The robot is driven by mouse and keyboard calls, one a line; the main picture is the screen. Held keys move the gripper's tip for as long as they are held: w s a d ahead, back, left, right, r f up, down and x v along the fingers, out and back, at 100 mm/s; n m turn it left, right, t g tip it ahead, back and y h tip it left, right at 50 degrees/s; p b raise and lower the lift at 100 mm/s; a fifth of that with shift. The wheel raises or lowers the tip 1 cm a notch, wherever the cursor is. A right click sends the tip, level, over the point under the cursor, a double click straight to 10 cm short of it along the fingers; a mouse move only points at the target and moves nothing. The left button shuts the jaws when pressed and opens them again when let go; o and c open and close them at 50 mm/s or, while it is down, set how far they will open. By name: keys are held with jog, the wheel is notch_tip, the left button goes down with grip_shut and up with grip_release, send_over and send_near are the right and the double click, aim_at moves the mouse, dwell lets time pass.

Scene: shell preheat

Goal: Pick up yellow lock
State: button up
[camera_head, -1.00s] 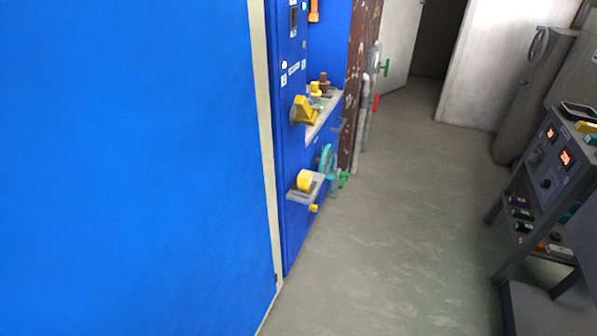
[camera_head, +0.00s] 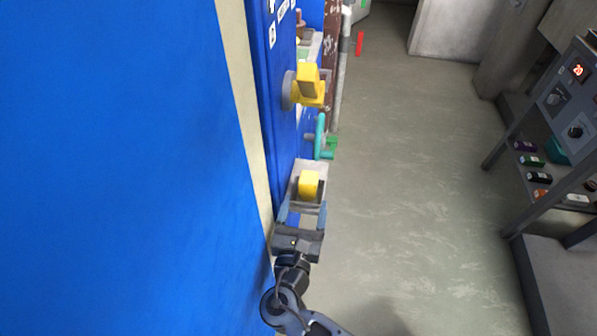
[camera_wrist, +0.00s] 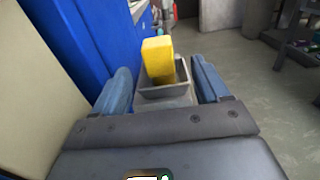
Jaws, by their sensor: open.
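The yellow lock (camera_head: 310,183) is a small upright yellow block on a grey bracket (camera_head: 299,166) at the side of the blue cabinet. In the wrist view the yellow lock (camera_wrist: 158,61) stands in a small grey tray-like holder (camera_wrist: 178,93). My gripper (camera_head: 304,207) is open and sits just in front of the lock. In the wrist view my gripper's blue fingers (camera_wrist: 163,88) lie to the left and right of the holder, with the lock between and slightly beyond them. The fingers do not appear to touch the lock.
The large blue cabinet wall (camera_head: 110,150) is close on the left. A yellow handle (camera_head: 309,85) and a teal valve (camera_head: 321,137) stick out beyond the lock. A grey rack with instruments (camera_head: 560,120) stands at right. The floor (camera_head: 420,180) between is clear.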

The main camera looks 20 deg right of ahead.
aim_at(309, 177)
jog(key=x, duration=0.2)
jog(key=shift+w+d, duration=0.15)
jog(key=shift+w, duration=0.15)
jog(key=shift+x, duration=2.6)
jog(key=shift+f, duration=0.15)
jog(key=c, duration=1.1)
notch_tip(309, 177, up, 4)
jog(key=shift+p, duration=0.5)
jog(key=s+d+r, duration=0.2)
jog(key=d, duration=0.1)
jog(key=s+d+r+p, duration=0.1)
jog(key=d+r, duration=0.1)
jog(key=d, duration=0.1)
jog(key=s+d+r+p, duration=0.1)
jog(key=s+d+r, duration=0.1)
jog(key=d+r, duration=0.1)
jog(key=shift+s+d, duration=0.35)
jog(key=shift+d, duration=0.05)
